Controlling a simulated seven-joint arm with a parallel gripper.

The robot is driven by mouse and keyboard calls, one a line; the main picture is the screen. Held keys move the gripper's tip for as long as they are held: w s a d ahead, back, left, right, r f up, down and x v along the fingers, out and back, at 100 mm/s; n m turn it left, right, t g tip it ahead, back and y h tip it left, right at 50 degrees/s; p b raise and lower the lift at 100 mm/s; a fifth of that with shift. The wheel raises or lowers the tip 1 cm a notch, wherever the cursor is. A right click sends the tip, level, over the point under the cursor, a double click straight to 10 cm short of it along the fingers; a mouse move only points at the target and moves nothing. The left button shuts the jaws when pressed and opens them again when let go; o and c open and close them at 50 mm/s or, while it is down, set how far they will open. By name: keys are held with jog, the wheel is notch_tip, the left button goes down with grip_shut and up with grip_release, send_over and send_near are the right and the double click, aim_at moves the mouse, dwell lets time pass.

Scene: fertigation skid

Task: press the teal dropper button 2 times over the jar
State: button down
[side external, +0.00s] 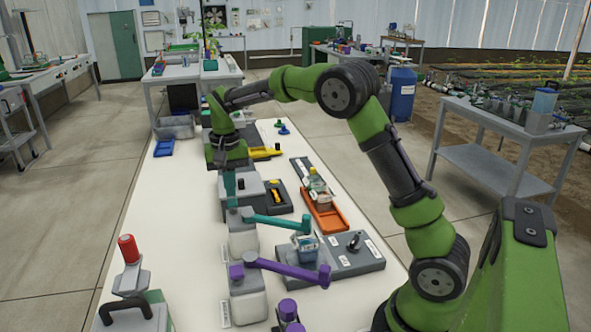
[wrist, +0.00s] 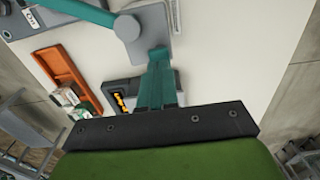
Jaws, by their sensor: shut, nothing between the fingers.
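The teal dropper has a white body (side external: 243,241) with a grey top. Its teal spout arm (side external: 275,221) reaches right, with its end over a small jar (side external: 305,250) on a grey base. In the wrist view the dropper's round grey head (wrist: 126,27) and teal arm (wrist: 75,9) show at the top. My gripper (side external: 230,190) points down at the dropper's far left side, its teal fingers shut and empty. In the wrist view the fingertips (wrist: 155,72) meet or nearly meet the teal button (wrist: 159,53); I cannot tell if they touch. The jar is out of the wrist view.
A purple dropper (side external: 290,268) stands nearer the camera, its arm also reaching toward the grey base (side external: 355,250). An orange tray (side external: 325,212) with small items lies to the right. A red-topped device (side external: 128,250) stands front left. The table's left strip is mostly clear.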

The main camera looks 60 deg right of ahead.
jog(key=shift+r, duration=0.1)
dwell(0.3)
jog(key=shift+r, duration=2.9)
jog(key=shift+w+d+f, duration=0.1)
jog(key=shift+w+f, duration=0.05)
jog(key=shift+f, duration=0.2)
jog(key=s+a+r+n+t+y, duration=0.1)
jog(key=s+a+n+t, duration=0.1)
jog(key=s, duration=1)
jog(key=s+a+r+n+t+y, duration=0.1)
jog(key=s+a+t, duration=0.4)
jog(key=s, duration=0.7)
jog(key=shift+s+a+r+n, duration=0.35)
jog(key=shift+a+r+n, duration=0.2)
jog(key=shift+a+n, duration=0.6)
jog(key=shift+a, duration=0.1)
